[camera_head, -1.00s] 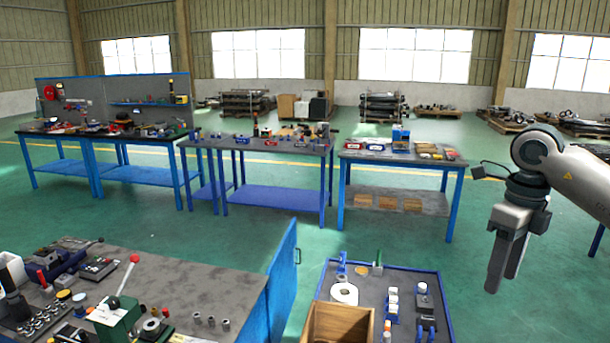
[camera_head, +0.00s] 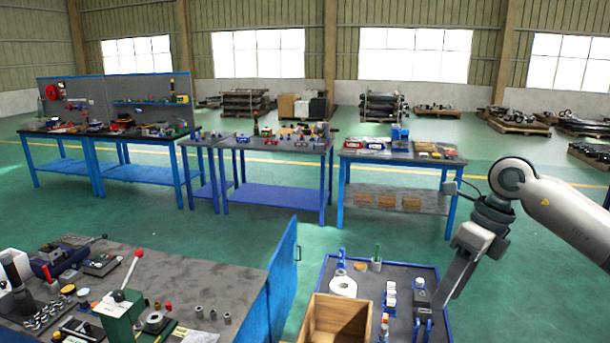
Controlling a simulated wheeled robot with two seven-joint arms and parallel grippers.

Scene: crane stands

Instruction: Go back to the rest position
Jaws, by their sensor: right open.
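My right gripper (camera_head: 441,301) comes in from the right on its grey and white arm. It points down and to the left, and in the picture its fingers overlap the right side of the blue-rimmed cart (camera_head: 397,274). Its fingers look close together from this side, with nothing seen between them. I cannot tell its height above the cart top. My left gripper is not in view.
On the cart stand a wooden box (camera_head: 338,318), a white roll (camera_head: 343,287) and several small parts. A grey workbench (camera_head: 190,275) with tools is at the lower left. Blue tables (camera_head: 275,195) stand farther back. Green floor (camera_head: 540,275) is clear at right.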

